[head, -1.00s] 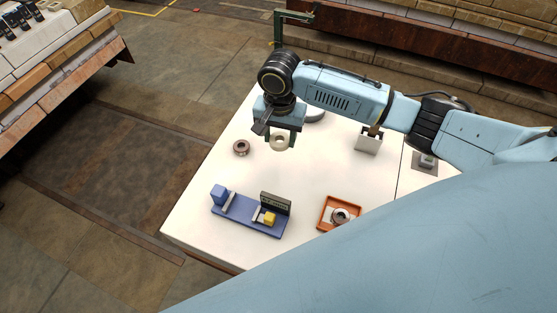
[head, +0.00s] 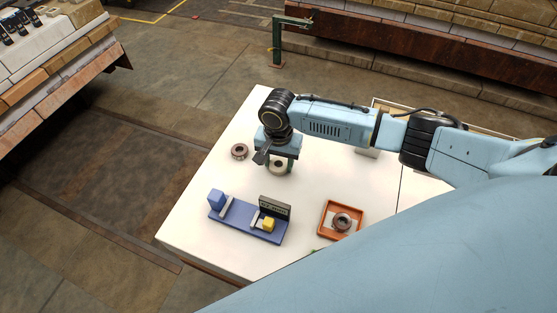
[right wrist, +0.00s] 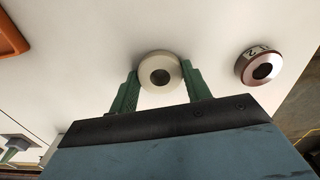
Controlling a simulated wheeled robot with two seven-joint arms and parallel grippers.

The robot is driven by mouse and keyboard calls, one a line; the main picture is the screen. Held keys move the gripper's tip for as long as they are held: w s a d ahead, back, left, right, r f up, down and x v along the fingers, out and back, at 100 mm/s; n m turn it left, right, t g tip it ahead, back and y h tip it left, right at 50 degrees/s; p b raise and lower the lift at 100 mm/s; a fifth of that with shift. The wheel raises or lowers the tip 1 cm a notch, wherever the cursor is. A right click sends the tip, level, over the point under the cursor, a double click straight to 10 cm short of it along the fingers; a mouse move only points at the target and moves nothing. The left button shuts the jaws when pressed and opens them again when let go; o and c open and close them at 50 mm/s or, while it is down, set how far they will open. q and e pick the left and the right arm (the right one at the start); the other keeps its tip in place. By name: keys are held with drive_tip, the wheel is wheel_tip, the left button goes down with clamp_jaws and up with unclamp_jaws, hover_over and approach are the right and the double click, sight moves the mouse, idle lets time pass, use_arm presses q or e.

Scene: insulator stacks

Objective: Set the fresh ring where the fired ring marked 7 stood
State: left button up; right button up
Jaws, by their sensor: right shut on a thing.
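A pale ring (head: 278,168) is between the fingers of my right gripper (head: 279,163), which is shut on it. In the right wrist view the pale ring (right wrist: 160,73) sits between the two green fingers; I cannot tell whether it touches the table. A brown ring (head: 240,151) lies on the white table to the left of the gripper. In the right wrist view this brown ring (right wrist: 259,66) has a dark mark on a pale patch, which I cannot read surely. Another brown ring (head: 342,223) lies in an orange tray (head: 325,230). My left gripper does not show.
A blue fixture (head: 238,228) with a yellow block (head: 267,225) and a dark upright panel (head: 275,207) stands at the front left of the white table (head: 190,215). A pale block (head: 367,152) stands behind, partly hidden by my right arm. Clear table lies between the gripper and fixture.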

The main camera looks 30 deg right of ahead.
drive_tip(key=o, duration=1.1)
drive_tip(key=shift+f, duration=0.1)
drive_tip(key=shift+c, duration=0.2)
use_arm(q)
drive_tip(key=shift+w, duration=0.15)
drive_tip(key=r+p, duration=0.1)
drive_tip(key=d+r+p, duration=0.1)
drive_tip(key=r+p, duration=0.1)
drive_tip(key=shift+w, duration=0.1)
use_arm(e)
wheel_tip(320, 180, up, 12)
